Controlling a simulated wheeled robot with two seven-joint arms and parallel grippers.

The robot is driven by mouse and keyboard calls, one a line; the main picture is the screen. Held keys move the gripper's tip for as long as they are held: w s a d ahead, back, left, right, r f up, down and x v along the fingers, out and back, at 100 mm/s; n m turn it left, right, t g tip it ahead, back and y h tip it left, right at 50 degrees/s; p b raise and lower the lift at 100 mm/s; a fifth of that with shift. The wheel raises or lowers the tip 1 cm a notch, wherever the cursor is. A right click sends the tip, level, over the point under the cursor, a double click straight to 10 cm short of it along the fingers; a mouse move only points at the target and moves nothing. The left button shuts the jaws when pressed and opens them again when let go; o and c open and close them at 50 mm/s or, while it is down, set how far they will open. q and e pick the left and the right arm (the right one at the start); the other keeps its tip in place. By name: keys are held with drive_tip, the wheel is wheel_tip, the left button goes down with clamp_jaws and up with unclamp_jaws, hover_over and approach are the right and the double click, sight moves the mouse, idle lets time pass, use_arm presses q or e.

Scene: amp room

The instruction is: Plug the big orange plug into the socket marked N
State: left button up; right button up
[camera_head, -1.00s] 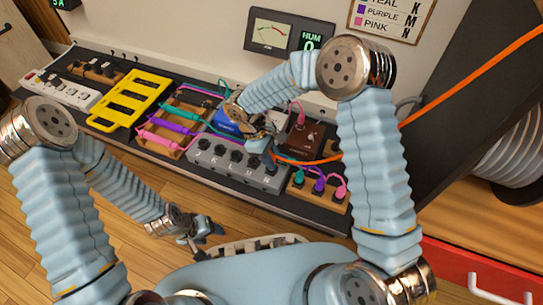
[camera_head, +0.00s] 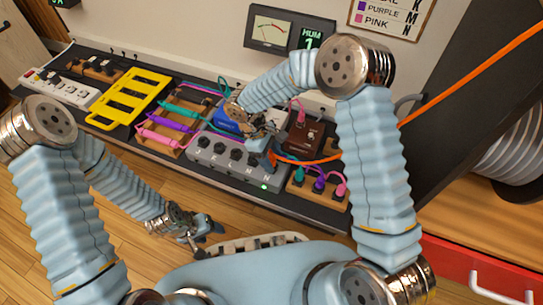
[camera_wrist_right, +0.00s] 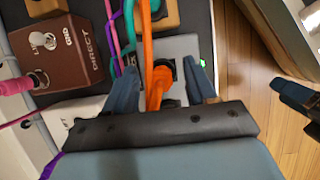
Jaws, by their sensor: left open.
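The big orange plug (camera_head: 273,159) is at the right end of the grey socket box (camera_head: 215,162), with its orange cord running right. In the right wrist view the orange plug (camera_wrist_right: 158,88) meets a dark socket in the box, seemingly seated. A green light (camera_head: 264,186) glows beside that end socket. I cannot read its letter clearly. My right gripper (camera_wrist_right: 161,86) has its fingers on both sides of the plug, with gaps showing, so it is open around it. My left gripper (camera_head: 208,230) is open and empty, low over the floor in front of the bench.
A wooden block with teal, purple and pink plugs (camera_head: 318,188) stands right of the box. A brown DIRECT box (camera_head: 304,140) and blue pedal (camera_head: 228,120) stand behind. A yellow rack (camera_head: 128,98) and white power strip (camera_head: 60,88) are left. A display (camera_head: 311,42) reads HUM 1.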

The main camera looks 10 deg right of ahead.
drive_tip(key=p+v, duration=0.3)
drive_tip(key=v, duration=1)
drive_tip(key=shift+r, duration=0.35)
drive_tip(key=shift+a, duration=0.1)
